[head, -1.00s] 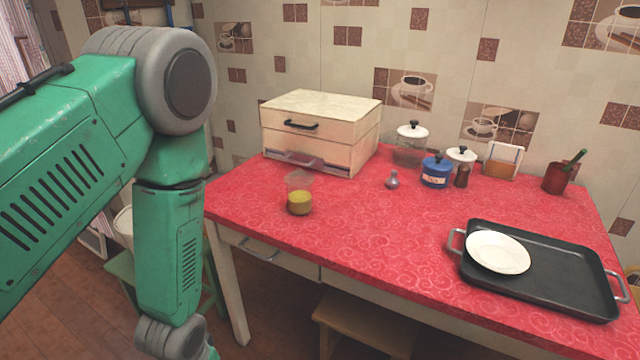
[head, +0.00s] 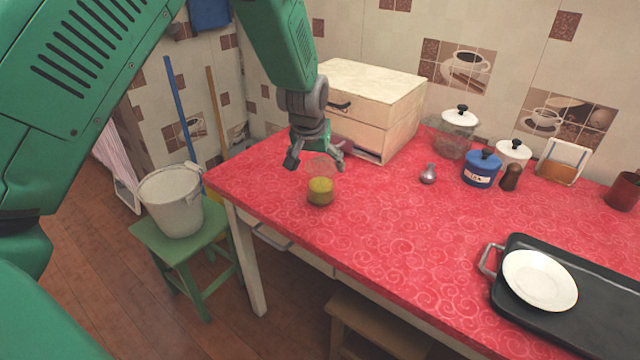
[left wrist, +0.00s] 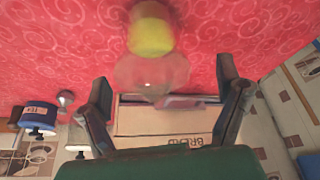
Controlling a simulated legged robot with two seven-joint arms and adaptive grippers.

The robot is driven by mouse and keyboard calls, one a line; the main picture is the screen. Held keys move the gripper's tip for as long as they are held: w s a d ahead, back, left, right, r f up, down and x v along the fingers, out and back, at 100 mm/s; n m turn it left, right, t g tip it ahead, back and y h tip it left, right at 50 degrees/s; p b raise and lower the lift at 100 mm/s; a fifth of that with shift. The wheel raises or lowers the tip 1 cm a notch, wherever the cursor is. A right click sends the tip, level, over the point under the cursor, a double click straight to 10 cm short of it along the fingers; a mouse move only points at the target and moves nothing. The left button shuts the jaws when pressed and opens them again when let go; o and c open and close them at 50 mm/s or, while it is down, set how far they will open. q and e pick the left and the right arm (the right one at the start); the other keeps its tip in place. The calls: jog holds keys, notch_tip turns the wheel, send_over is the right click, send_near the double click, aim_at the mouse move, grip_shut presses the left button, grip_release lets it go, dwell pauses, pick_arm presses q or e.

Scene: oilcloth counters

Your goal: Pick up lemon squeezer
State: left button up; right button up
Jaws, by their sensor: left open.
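The lemon squeezer (head: 320,191), which I take to be the yellow-green and clear piece, stands on the red table near its left end in the head view. In the left wrist view its yellow part (left wrist: 150,30) is at the top, with the clear part below it. My left gripper (head: 316,161) is open and empty, with fingers pointing down, just behind and above the squeezer. In the left wrist view the open fingers (left wrist: 165,85) stand apart on either side of the clear part's line. The clear part is partly hard to make out. My right gripper is out of view.
A wooden bread box (head: 385,130) stands close behind my left gripper. A small metal shaker (head: 428,174), a blue pot (head: 481,170) and glass jars stand to the right. A black tray (head: 600,300) holds a white plate (head: 540,279). The table's middle is clear.

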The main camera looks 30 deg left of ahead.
pick_arm(q)
jog(key=shift+w+d+f, duration=0.25)
jog(key=shift+d+f, duration=0.05)
jog(key=shift+f, duration=0.15)
jog(key=x, duration=0.3)
jog(key=b+x, duration=0.1)
jog(key=shift+s+d+f, duration=0.2)
jog(key=shift+d+f, duration=0.15)
jog(key=shift+w+a+f, duration=0.1)
jog(key=shift+a+f, duration=0.25)
jog(key=shift+a, duration=0.05)
jog(key=shift+c, duration=0.5)
jog(key=shift+d+r, duration=0.1)
jog(key=shift+d, duration=0.1)
jog(key=c, duration=1.2)
jog(key=shift+d, duration=0.15)
jog(key=shift+c, duration=0.3)
